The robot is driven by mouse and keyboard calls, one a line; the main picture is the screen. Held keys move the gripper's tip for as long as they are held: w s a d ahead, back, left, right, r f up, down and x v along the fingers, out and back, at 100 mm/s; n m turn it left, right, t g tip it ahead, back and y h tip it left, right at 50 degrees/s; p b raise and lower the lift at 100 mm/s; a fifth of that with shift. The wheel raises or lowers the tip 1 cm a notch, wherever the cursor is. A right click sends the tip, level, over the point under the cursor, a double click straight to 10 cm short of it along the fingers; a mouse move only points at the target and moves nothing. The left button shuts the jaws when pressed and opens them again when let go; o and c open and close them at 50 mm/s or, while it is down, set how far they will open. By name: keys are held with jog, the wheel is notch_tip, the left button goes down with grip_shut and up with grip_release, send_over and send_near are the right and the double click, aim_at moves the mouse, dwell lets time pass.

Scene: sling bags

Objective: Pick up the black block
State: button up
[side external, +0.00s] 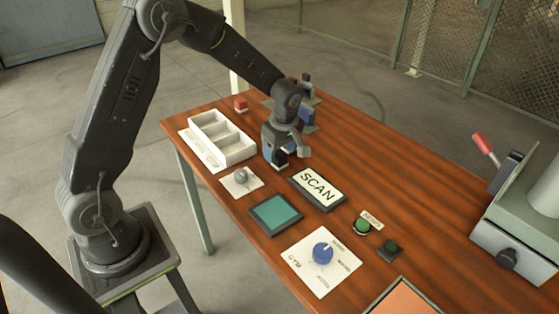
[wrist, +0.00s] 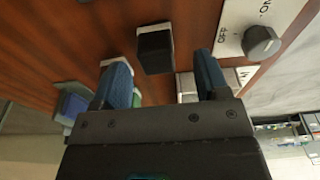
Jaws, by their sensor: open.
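My gripper (wrist: 162,72) is open, with a clear gap on each side of the block and no visible contact. In the side external view my gripper (side external: 278,158) points down low over the table, between the white tray and the SCAN sign. There it largely hides the block.
A white compartment tray (side external: 250,150) stands left of my gripper, with a red block (side external: 240,104) behind it. A knob plate (side external: 241,181), the SCAN sign (side external: 318,187) and a teal pad (side external: 275,214) are close in front. Blue objects (side external: 307,118) stand behind.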

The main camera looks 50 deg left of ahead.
aim_at(280, 154)
jog(key=f, duration=0.2)
jog(key=a+f, duration=0.1)
jog(key=f, duration=0.1)
jog(key=shift+w+f, duration=0.15)
jog(key=shift+w, duration=0.05)
jog(key=c, duration=1)
